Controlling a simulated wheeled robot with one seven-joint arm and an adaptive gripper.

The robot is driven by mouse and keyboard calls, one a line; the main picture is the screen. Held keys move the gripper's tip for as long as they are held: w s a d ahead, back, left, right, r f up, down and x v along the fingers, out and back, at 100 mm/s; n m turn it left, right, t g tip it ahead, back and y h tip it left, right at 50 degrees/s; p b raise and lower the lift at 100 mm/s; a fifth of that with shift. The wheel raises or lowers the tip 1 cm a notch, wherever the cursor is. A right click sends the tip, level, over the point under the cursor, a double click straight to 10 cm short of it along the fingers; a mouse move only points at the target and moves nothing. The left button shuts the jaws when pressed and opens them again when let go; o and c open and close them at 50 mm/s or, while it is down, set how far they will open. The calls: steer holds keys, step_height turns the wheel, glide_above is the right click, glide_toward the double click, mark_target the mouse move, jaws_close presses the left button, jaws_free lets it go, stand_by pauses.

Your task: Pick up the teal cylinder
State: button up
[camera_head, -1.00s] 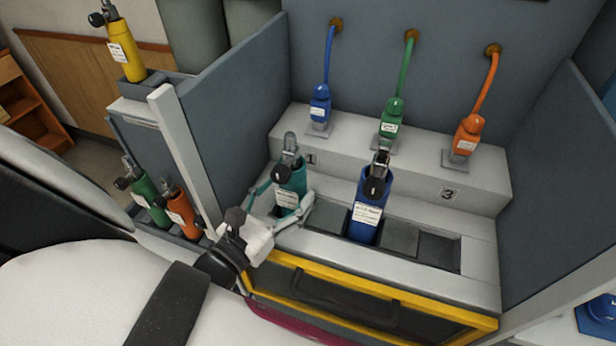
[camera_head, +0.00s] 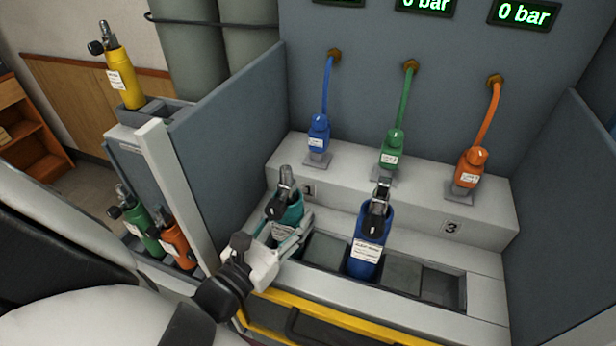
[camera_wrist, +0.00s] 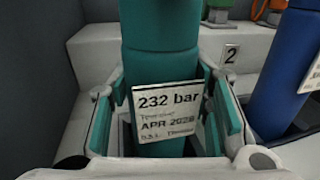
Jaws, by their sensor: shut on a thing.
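The teal cylinder (camera_head: 291,212) stands in the left part of the slotted bench, with a grey valve and a black regulator knob on top. My gripper (camera_head: 285,241) is shut on its body, coming from the front left. In the wrist view the teal cylinder (camera_wrist: 162,60) fills the middle, with a label reading 232 bar and APR 2028. The fingers of my gripper (camera_wrist: 168,105) lie on both sides of it. Its lower end is hidden, so I cannot tell whether it is clear of its slot.
A blue cylinder (camera_head: 368,252) stands to the right, with empty slots (camera_head: 399,272) beside it. Blue (camera_head: 318,135), green (camera_head: 391,150) and orange (camera_head: 471,168) hose connectors stand on the step behind. A grey side panel (camera_head: 228,125) rises at left. Green, orange and yellow cylinders stand beyond it.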

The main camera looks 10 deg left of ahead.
mark_target(285, 169)
step_height(285, 169, up, 16)
steer(key=p, duration=1.1)
steer(key=shift+s+f, duration=0.1)
steer(key=shift+r+p, duration=0.8)
steer(key=shift+r, duration=0.35)
